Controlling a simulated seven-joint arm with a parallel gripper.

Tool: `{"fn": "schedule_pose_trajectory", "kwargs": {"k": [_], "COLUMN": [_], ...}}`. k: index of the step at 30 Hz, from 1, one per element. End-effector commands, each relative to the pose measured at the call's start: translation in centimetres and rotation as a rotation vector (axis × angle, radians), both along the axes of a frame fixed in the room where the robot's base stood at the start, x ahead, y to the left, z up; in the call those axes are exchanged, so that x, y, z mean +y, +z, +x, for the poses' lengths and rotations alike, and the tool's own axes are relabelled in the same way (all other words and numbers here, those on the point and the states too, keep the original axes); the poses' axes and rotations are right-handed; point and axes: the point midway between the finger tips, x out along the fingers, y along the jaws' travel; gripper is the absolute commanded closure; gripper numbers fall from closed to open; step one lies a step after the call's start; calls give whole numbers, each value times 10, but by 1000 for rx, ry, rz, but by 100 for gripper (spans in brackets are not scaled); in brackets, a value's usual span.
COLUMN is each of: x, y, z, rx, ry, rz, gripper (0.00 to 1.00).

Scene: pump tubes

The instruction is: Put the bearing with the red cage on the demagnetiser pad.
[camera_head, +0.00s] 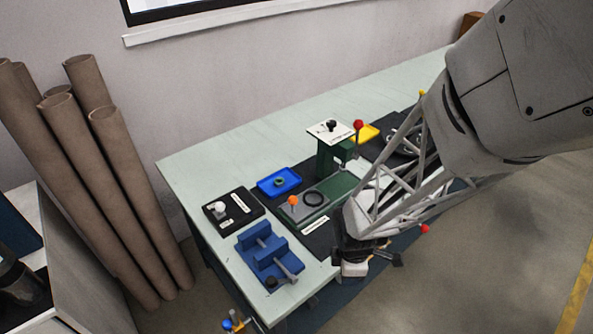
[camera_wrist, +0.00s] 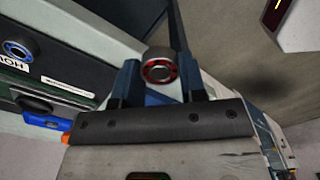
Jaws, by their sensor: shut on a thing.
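The bearing with the red cage (camera_wrist: 159,67) sits between the two fingertips of my gripper (camera_wrist: 160,78) in the wrist view, its round face toward the camera. My gripper is shut on it. In the head view my gripper (camera_head: 372,262) hangs at the front edge of the bench, and I cannot make out the bearing there. A grey plate with a black ring on top and an orange knob (camera_head: 291,214) lies on the bench, left of my gripper; it looks like the demagnetiser pad. Nothing else is visible on the ring.
A blue vise (camera_head: 262,262) stands at the front left. A green press (camera_head: 325,160) with a red-knobbed lever stands behind the plate, near a yellow tray (camera_head: 370,133). A bearing with a blue cage (camera_wrist: 17,49) shows in the wrist view.

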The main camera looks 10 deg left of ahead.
Motion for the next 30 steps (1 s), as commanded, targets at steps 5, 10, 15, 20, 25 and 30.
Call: {"fn": "schedule_pose_trajectory", "kwargs": {"k": [5, 10, 15, 20, 25, 30], "x": [9, 29, 63, 104, 152, 203], "y": [3, 9, 19, 30, 41, 52], "z": [12, 39, 78, 117, 154, 186], "rx": [0, -1, -1, -2, -1, -1], "ry": [13, 39, 81, 125, 173, 221], "rz": [0, 0, 0, 1, 0, 1], "gripper": [86, 86, 86, 86, 86, 86]}}
